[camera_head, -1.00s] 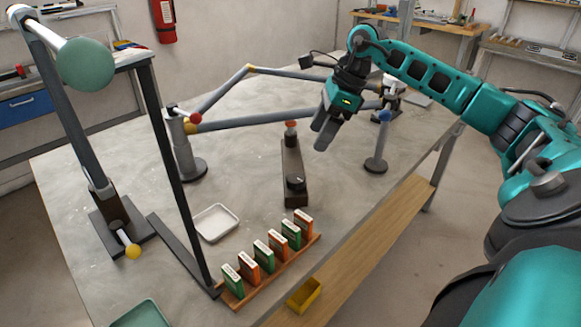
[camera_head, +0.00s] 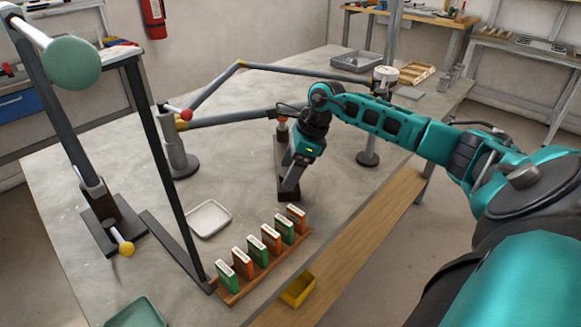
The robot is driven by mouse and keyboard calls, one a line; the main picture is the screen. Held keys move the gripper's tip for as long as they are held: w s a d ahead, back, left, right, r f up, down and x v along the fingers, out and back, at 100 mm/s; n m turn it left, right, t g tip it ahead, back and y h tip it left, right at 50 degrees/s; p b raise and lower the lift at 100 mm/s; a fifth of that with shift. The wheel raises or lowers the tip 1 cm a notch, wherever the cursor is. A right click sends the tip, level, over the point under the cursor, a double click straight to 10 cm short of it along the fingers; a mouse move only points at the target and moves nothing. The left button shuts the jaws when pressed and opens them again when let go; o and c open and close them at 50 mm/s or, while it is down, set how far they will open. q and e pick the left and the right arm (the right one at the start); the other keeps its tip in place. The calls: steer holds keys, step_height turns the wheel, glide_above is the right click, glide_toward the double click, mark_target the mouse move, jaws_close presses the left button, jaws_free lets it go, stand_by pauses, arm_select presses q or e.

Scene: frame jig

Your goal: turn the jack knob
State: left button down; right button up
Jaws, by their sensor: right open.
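The jack appears to be the long dark block (camera_head: 281,158) on the grey table, with a post topped by a red pad (camera_head: 282,122) at its far end, under the grey bar. Its round black knob, on the near part of the block, is now hidden behind my right gripper (camera_head: 290,188). That gripper is open and points down at the knob's place. I cannot tell whether the fingers touch the knob or stand around it. My left gripper is not in view.
The jointed grey bars (camera_head: 235,117) run from the left post (camera_head: 175,150) behind my right gripper. The right post (camera_head: 368,159) stands beneath my forearm.

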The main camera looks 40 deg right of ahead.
steer(key=c, duration=1)
steer(key=shift+c, duration=0.2)
steer(key=shift+m, duration=0.3)
